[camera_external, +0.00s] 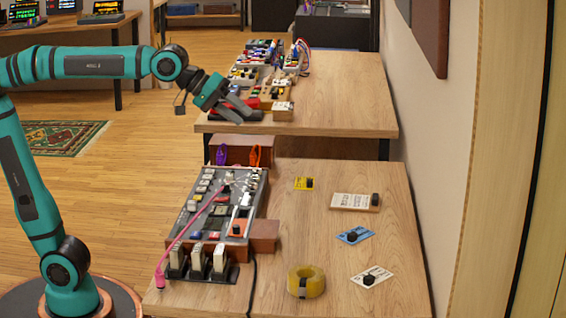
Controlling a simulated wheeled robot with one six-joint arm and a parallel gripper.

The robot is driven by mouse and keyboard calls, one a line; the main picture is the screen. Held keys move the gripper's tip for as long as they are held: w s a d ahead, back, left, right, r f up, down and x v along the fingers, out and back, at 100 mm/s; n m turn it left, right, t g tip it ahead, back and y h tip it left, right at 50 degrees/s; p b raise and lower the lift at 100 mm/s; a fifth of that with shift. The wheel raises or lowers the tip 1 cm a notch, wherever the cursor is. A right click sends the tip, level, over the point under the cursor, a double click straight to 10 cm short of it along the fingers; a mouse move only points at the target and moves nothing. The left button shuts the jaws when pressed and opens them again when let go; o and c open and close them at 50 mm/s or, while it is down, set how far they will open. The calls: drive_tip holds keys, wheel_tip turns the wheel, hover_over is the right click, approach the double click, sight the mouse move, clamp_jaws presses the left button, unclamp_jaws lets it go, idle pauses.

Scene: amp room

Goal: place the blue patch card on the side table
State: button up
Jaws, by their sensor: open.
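The blue patch card (354,235) lies flat on the right half of the near wooden table (310,245), with a small black knob on it. My gripper (238,108) is open, with no card visible in it. It is up at the left end of the far wooden table (355,95), well behind and to the left of the blue card. I cannot tell from this view which table is the side table.
A grey panel (218,209) with a pink cable fills the near table's left. The far table's right side is clear.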

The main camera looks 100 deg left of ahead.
drive_tip(key=s+d+m+t, duration=0.1)
drive_tip(key=s+m+t, duration=0.5)
drive_tip(key=s, duration=1.6)
drive_tip(key=r+m, duration=0.1)
drive_tip(key=m, duration=0.3)
drive_tip(key=shift+s+d+m+t, duration=0.2)
drive_tip(key=shift+d+m+t, duration=0.15)
drive_tip(key=shift+m+t, duration=0.05)
